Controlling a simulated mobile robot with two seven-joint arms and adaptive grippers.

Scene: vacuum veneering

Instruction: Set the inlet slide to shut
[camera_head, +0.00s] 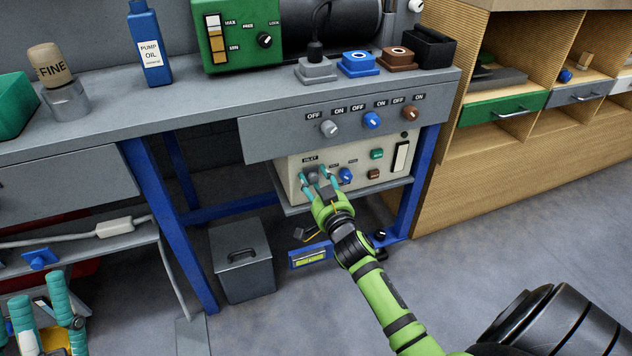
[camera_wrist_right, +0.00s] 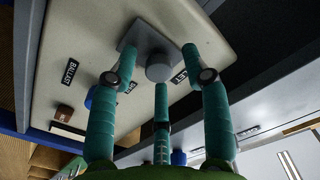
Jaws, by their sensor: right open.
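The inlet slide is a grey plate with a round grey knob (camera_head: 311,176) under the INLET label on the front of the cream pump box (camera_head: 290,168). The knob (camera_wrist_right: 160,68) also shows in the right wrist view, with its plate behind it. My right gripper (camera_head: 318,183) is open at the slide. Its teal fingertips stand spread around the knob, and I cannot tell whether any finger touches it. The label is partly hidden by a finger in the wrist view. My left gripper (camera_head: 38,290) is open and empty at the lower left, far from the box.
A blue knob (camera_head: 345,176), green button (camera_head: 376,154) and brown button (camera_head: 373,174) sit close right of the slide. The grey panel (camera_head: 290,123) with OFF/ON knobs overhangs the box. A blue bench leg (camera_head: 170,225) and grey bin (camera_head: 241,262) stand to the left.

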